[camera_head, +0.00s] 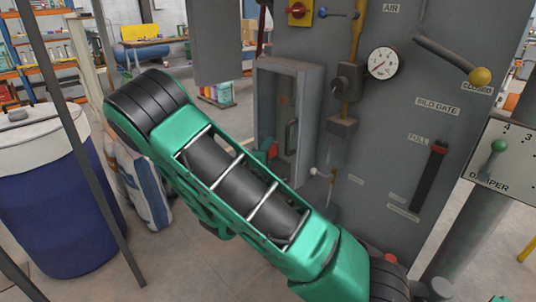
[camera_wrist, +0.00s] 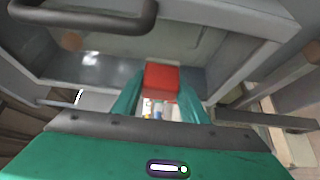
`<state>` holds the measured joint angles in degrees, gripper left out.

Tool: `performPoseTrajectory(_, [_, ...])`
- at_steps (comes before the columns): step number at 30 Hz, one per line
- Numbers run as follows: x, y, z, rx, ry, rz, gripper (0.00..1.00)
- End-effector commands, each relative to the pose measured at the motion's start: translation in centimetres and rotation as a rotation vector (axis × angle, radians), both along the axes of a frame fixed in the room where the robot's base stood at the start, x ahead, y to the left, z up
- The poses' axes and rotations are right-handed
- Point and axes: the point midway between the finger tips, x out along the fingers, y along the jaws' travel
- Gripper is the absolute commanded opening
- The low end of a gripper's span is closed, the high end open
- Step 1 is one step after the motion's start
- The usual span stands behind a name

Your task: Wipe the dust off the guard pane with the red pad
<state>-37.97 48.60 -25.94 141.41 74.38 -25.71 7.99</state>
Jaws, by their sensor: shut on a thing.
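The guard pane (camera_head: 285,90) is a clear panel in a grey upright frame on the machine's front, with a dark handle (camera_head: 291,137). In the wrist view the pane (camera_wrist: 190,50) spans the top, and its handle (camera_wrist: 85,18) shows at upper left. A brownish smudge (camera_wrist: 71,41) shows there on the left; I cannot tell if it is dust. My gripper (camera_wrist: 160,92) is shut on the red pad (camera_wrist: 161,77), which faces the pane's lower part. I cannot tell if they touch. In the head view my arm partly hides the gripper and the pad (camera_head: 273,150).
Right of the pane are a pressure gauge (camera_head: 383,62), a yellow-knobbed lever (camera_head: 480,76), a slotted black handle (camera_head: 430,175) and a damper lever (camera_head: 498,146). A blue drum (camera_head: 60,205) and a sack (camera_head: 148,195) stand at left. Bare floor shows between.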

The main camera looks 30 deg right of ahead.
Motion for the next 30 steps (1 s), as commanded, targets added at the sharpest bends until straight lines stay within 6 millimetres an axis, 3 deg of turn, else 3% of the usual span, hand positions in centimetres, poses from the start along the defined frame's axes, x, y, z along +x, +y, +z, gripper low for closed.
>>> performPoseTrajectory(30, [5.9,1.3,0.1,0.0,-0.004,-0.003,0.14])
